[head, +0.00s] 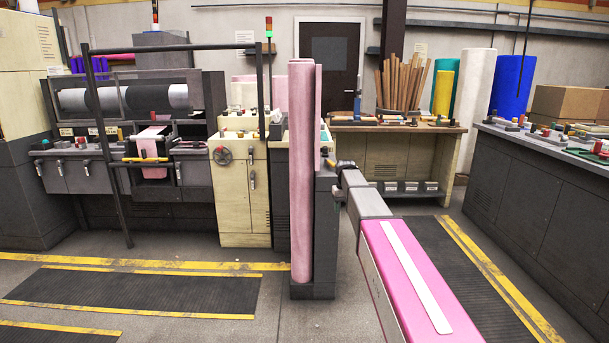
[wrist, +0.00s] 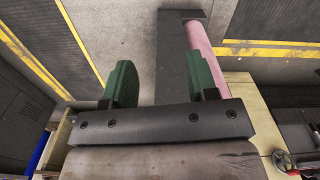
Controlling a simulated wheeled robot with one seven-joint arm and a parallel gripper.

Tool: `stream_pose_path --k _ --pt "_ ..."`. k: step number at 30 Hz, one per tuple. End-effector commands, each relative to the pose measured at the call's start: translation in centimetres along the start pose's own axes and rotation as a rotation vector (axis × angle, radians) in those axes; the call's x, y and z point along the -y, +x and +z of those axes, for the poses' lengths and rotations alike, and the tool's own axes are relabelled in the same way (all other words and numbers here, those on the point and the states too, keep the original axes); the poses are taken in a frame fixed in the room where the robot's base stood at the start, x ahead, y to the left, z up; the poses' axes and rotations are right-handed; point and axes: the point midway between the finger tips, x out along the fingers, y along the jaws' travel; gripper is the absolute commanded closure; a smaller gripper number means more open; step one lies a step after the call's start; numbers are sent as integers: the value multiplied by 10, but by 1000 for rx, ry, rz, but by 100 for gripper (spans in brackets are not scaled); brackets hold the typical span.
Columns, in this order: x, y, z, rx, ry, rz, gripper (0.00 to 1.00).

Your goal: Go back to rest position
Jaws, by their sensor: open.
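A tall pink felt roll (head: 301,170) stands upright at a dark grey stand (head: 313,291) in the middle of the head view. It also shows in the wrist view (wrist: 203,52), running down behind the right green finger. My gripper (wrist: 160,66) is open in the wrist view, its two green fingers wide apart with nothing held between them. The roll lies to the right of the gap, partly hidden by that finger; I cannot tell whether they touch. In the head view my pink-covered arm reaches forward to just right of the roll, and the fingers are not clear there.
A wooden workbench (head: 436,131) with brown tubes stands behind. A dark counter (head: 541,183) with small items is at right. A machine with rollers (head: 128,97) and a cream cabinet (head: 232,190) stand at left. Floor with black mats (head: 135,292) and yellow stripes is open in front.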

Motion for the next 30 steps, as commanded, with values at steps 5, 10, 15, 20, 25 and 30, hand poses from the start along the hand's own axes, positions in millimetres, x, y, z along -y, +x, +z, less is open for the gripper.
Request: stream_pose_path --k 5,10,15,20,25,30 --pt "9 70 106 3 47 0 47" --pt "18 119 195 1 92 0 47" --pt "27 152 278 1 134 0 47" --pt "32 168 326 -3 161 0 47" --pt "34 174 343 -5 173 1 47" --pt "34 174 342 -6 174 1 47"
